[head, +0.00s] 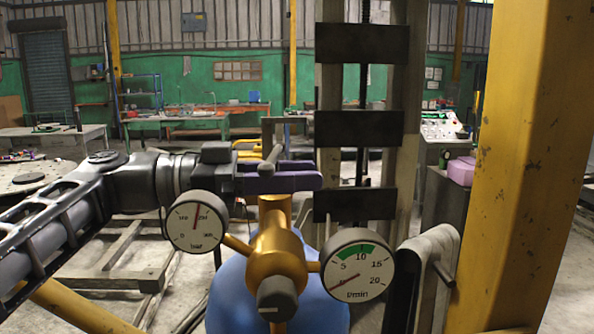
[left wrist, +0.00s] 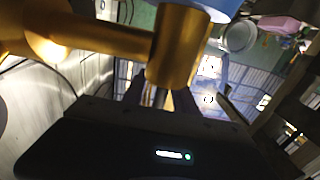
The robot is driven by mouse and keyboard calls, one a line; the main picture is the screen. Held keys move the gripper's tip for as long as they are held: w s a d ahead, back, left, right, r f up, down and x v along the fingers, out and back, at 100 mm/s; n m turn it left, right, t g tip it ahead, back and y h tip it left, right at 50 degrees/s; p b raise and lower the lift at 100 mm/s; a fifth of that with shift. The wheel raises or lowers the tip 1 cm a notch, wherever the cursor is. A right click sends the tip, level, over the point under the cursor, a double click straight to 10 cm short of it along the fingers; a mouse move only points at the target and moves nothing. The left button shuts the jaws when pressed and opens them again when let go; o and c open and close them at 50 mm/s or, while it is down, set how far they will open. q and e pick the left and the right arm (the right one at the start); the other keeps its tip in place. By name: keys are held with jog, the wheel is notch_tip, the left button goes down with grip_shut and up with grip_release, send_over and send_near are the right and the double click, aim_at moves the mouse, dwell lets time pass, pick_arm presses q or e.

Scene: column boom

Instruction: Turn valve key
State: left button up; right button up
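A brass valve (head: 277,250) with a dark end knob stands above a blue cylinder (head: 230,300). A dial marked bar (head: 195,222) is on its left and a dial marked l/min (head: 357,266) on its right. My left gripper (head: 300,176), with purple fingers, reaches in from the left just above the brass neck. A small grey bar (head: 270,160), apparently the valve key, shows at the fingers. In the left wrist view the fingers (left wrist: 160,98) reach the brass body (left wrist: 182,45), with a slim grey piece between them; their grip is unclear. My right gripper is out of view.
A yellow post (head: 530,160) stands close on the right. Behind the valve is a pale column with dark crossplates (head: 360,128). A grey bent handle (head: 430,250) is right of the l/min dial. A wooden frame (head: 125,260) lies on the floor at left.

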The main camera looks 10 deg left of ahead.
pick_arm(q)
grip_shut()
dwell(0.4)
